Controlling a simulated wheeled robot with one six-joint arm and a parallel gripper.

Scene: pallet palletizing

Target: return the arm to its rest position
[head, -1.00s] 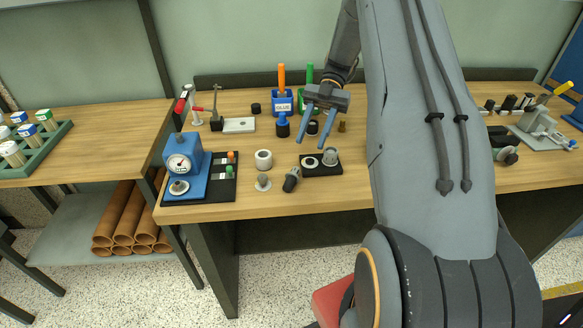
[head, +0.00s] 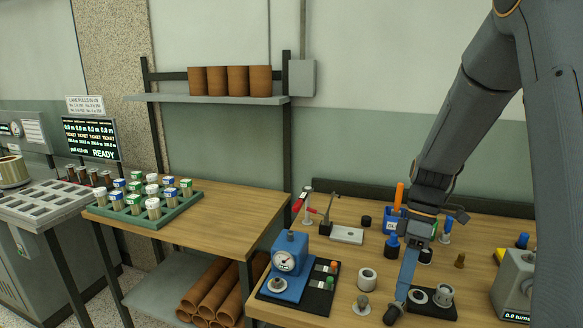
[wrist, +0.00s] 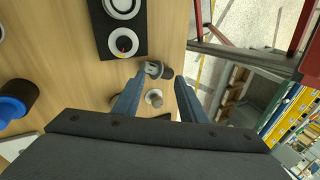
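My gripper (head: 404,282) hangs over the right-hand workbench in the head view, fingers pointing down, one finger hiding the other. In the wrist view my gripper (wrist: 161,82) has its two blue-grey fingers spread apart, with nothing clasped between them. A dark-bodied plug with a grey end (wrist: 152,69) and a small round pale part (wrist: 154,98) show beyond the fingertips, near the bench edge. My arm is bent, running down from the upper right of the head view.
A blue gauge device (head: 286,268) and a black plate (head: 430,306) with round parts are near the gripper. A white ring (head: 367,279) and the blue holder (head: 391,221) also stand close. A green vial tray (head: 148,212) sits on the left bench.

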